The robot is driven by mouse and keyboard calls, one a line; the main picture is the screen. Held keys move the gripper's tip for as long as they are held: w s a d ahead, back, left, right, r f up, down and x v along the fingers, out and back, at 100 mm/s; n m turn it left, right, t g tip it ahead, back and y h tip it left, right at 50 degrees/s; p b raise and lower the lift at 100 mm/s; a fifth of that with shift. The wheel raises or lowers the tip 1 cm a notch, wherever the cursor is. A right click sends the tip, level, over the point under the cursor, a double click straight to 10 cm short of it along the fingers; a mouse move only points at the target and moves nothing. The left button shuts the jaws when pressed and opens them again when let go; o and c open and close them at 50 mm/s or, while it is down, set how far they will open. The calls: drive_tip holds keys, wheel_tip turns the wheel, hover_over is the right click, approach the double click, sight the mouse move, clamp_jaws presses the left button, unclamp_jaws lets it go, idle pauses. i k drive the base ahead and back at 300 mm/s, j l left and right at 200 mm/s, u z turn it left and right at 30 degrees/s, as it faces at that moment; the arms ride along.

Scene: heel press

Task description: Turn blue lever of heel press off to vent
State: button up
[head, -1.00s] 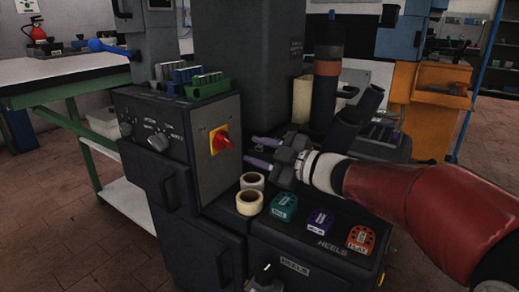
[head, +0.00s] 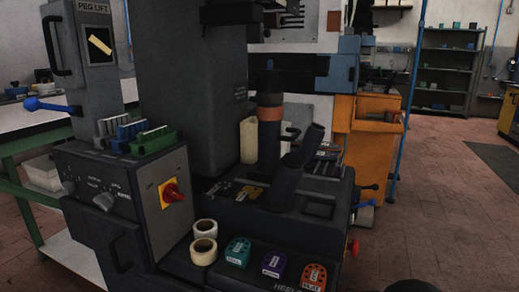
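The heel press (head: 190,100) is a dark grey machine filling the left and middle of the head view. A blue lever (head: 50,106) with a round ball end sticks out to the left from the press's left column, roughly level. The column bears a PEG LIFT plate and a small window with a yellow bar. The lever's markings are too small to read. My gripper is out of the picture, so its fingers and any hold cannot be seen.
A white-topped bench (head: 28,128) stands behind the lever. Floor is free at right.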

sight(372, 202)
drive_tip(key=i+l, duration=0.1)
drive_tip(key=l, duration=0.9)
drive_tip(key=i+l, duration=0.95)
drive_tip(key=i+z, duration=0.1)
drive_tip(key=i, duration=0.35)
